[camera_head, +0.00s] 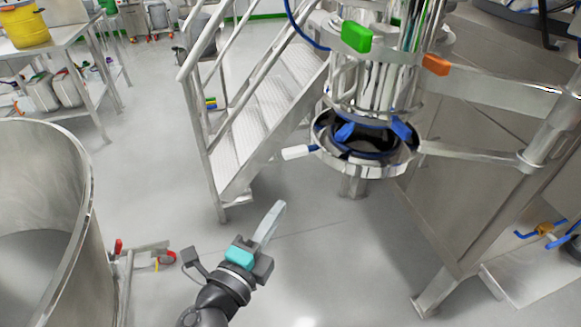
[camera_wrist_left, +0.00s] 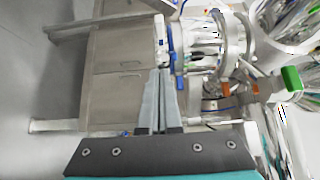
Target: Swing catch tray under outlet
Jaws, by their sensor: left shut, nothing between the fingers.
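The steel outlet column (camera_head: 372,90) comes down at the upper right of the head view. A round, shallow steel catch tray (camera_head: 372,170) with a dark inside sits just below its lower end, appearing roughly beneath it. A white handle (camera_head: 298,152) sticks out from the tray's left side. A steel swing arm (camera_head: 470,153) joins the tray to a post at the right. My left gripper (camera_head: 275,212) is shut and empty, below and left of the handle, apart from it. In the left wrist view, its fingers (camera_wrist_left: 158,85) point toward the tray and outlet area. My right gripper is out of view.
Steel stairs with a railing (camera_head: 232,150) stand behind my left gripper. A large steel vessel (camera_head: 85,235) is at the left, with a red-handled fitting (camera_head: 145,252) beside it. Steel cabinet panels (camera_head: 450,190) stand behind the tray. The floor between is clear.

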